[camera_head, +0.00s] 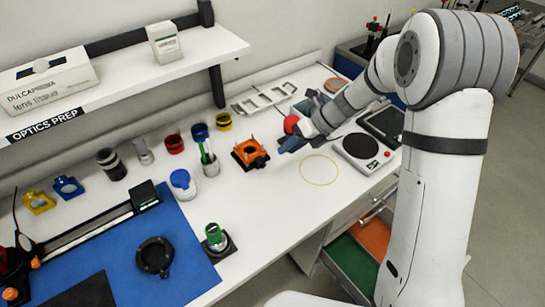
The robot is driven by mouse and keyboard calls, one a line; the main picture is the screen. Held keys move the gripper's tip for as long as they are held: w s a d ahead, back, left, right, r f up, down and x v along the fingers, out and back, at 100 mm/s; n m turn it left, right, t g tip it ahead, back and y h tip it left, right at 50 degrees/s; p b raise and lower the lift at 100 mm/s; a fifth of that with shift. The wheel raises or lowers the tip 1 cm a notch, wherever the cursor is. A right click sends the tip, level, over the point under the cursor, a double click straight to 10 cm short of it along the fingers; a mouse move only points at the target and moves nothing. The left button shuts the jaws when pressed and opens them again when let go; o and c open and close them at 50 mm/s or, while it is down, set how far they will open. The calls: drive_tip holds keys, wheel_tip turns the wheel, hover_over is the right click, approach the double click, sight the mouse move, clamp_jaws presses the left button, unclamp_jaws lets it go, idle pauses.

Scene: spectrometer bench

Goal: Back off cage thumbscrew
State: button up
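An orange cage-like mount (243,158) with a dark opening and small upright posts stands on the white bench, at the middle of the head view. I cannot make out which small part of it is the thumbscrew. My gripper (281,147) comes in from the right and ends just right of the mount, with a small gap between them in the picture. A red round thing (291,124) shows at the upper side of my gripper; I cannot tell whether it is held or stands behind. The view is too small to show whether the fingers are open or shut.
A hotplate-like device (366,146) stands to the right, beyond a yellow ring marked on the bench (319,170). A cup with pens (210,165) and a blue-capped jar (183,184) stand left of the mount. Coloured cylinders line the back. Free bench lies in front.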

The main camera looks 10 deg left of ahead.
sight(262, 164)
drive_tip(key=shift+m, duration=0.6)
drive_tip(key=x, duration=0.6)
drive_tip(key=p+x, duration=0.1)
drive_tip(key=x, duration=0.2)
drive_tip(key=shift+w+a, duration=0.2)
drive_tip(key=shift+w, duration=0.2)
